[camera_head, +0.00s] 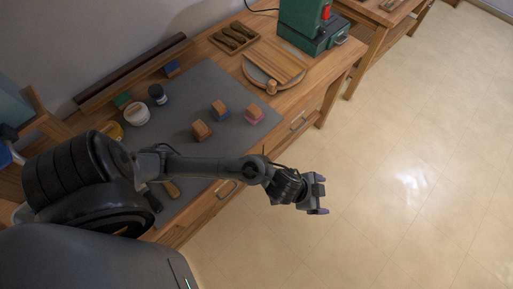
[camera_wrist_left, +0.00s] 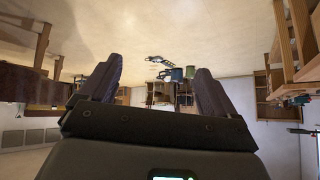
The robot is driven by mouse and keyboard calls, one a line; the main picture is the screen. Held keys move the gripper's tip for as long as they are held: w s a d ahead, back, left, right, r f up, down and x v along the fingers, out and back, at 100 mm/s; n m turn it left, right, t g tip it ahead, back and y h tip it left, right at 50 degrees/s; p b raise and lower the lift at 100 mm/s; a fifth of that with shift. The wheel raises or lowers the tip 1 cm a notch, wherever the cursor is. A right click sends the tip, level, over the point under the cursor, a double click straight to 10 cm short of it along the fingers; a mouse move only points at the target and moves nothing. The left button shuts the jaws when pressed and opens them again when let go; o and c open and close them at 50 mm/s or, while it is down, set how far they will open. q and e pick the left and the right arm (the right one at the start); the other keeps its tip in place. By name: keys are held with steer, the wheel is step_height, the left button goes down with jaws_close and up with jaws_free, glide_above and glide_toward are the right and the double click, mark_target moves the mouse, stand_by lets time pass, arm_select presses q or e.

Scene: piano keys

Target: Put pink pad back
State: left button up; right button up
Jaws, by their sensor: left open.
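A small wooden block with a pink underside, which looks like the pink pad (camera_head: 254,114), sits on the grey mat (camera_head: 213,83) near its right edge. A block with a blue underside (camera_head: 220,110) and a plainer brown block (camera_head: 201,130) stand to its left. My left gripper (camera_head: 318,194) is out over the floor, beyond the bench's front edge and well apart from the blocks. In the left wrist view its two fingers (camera_wrist_left: 155,85) are spread with nothing between them. My right gripper is out of view.
A white jar (camera_head: 136,113), a dark jar (camera_head: 157,94), a green block (camera_head: 122,100) and a blue block (camera_head: 172,68) are at the mat's back left, near a long dark bar (camera_head: 135,69). A round board (camera_head: 274,68) and green machine (camera_head: 311,27) stand farther right. Floor is clear.

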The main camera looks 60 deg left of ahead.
arm_select(q)
steer(key=s+a+n+g+y, duration=0.3)
steer(key=s+a, duration=0.8)
steer(key=s, duration=0.4)
steer(key=shift+s+a+f+n+g, duration=0.2)
steer(key=shift+a+f+n+g, duration=0.1)
steer(key=shift+n+g, duration=0.3)
steer(key=shift+r, duration=0.15)
